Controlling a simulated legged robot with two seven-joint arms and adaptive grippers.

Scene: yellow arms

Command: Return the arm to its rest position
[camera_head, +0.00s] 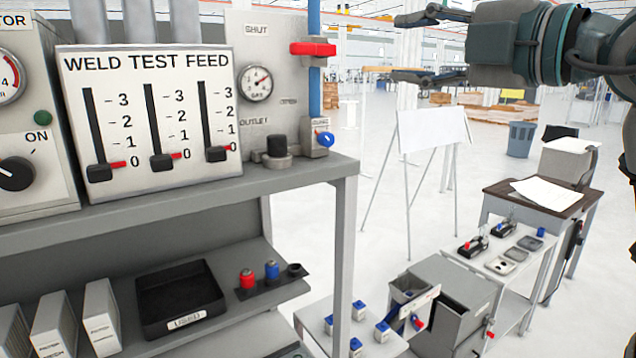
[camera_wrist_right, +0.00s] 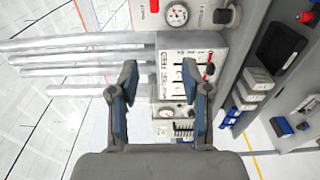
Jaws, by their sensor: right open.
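My right gripper (camera_head: 402,47) is at the upper right of the head view, on my dark arm that comes in from the right edge. Its two fingers are spread apart with nothing between them. In the right wrist view the gripper (camera_wrist_right: 159,84) also shows open and empty, its blue-lined fingers facing each other. Beyond them is the weld test feed panel (camera_wrist_right: 184,65), apart from the fingers. My left gripper is in neither view.
The WELD TEST FEED panel (camera_head: 150,85) has three black sliders at 0. A red-handled valve (camera_head: 313,49) and a gauge (camera_head: 255,83) are beside it. The grey shelf (camera_head: 190,195) holds a black tray (camera_head: 180,300). A whiteboard (camera_head: 432,130) and side tables stand at right.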

